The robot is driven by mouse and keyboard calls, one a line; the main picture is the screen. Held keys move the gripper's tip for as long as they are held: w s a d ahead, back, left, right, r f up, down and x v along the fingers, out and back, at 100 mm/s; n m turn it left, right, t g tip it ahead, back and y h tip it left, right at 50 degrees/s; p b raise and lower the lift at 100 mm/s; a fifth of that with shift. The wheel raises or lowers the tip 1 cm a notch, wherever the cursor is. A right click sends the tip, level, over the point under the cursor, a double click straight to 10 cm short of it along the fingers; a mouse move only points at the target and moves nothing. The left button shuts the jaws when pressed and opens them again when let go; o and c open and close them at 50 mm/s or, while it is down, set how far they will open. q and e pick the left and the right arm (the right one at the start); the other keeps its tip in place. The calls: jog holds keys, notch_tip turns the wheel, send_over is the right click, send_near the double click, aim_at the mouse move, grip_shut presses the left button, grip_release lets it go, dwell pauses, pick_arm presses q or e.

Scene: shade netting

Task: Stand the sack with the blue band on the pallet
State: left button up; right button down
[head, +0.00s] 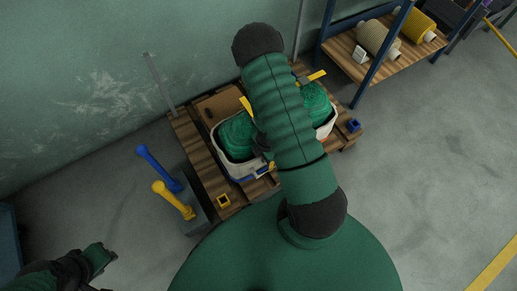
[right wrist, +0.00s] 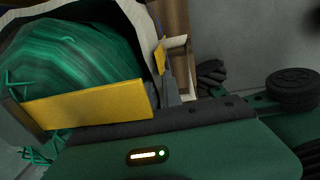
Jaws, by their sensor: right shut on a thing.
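The sack with the blue band (head: 250,174) is pale, open-topped and full of green netting. In the head view it is upright over the left part of the wooden pallet (head: 183,127); I cannot tell if its base touches the slats. My right gripper (right wrist: 122,80) is shut on its rim, with yellow pads by the netting; my own arm mostly hides it in the head view. A second pale sack with green netting (head: 318,103) shows right of my arm, with a bit of red low on it. My left gripper (head: 98,260) is low at left, away from the pallet; its fingers are unclear.
A cardboard box (head: 220,106) stands behind the sack. A shelf (head: 350,55) with rolls stands at the back right, and a wall is behind. The floor at right is clear.

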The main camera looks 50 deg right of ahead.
jog(key=shift+a+r, duration=0.1)
jog(key=shift+r, duration=0.05)
jog(key=c, duration=1.9)
grip_release()
jog(key=shift+s+d, duration=0.1)
jog(key=shift+d, duration=0.15)
jog(key=shift+c, duration=0.2)
jog(key=o, duration=0.4)
jog(key=shift+f, duration=0.2)
pick_arm(q)
jog(key=shift+s+d+r, duration=0.1)
jog(key=shift+s+r, duration=0.05)
jog(key=shift+r, duration=0.1)
pick_arm(e)
jog(key=shift+o, duration=0.2)
jog(key=shift+a, duration=0.1)
jog(key=shift+r, duration=0.1)
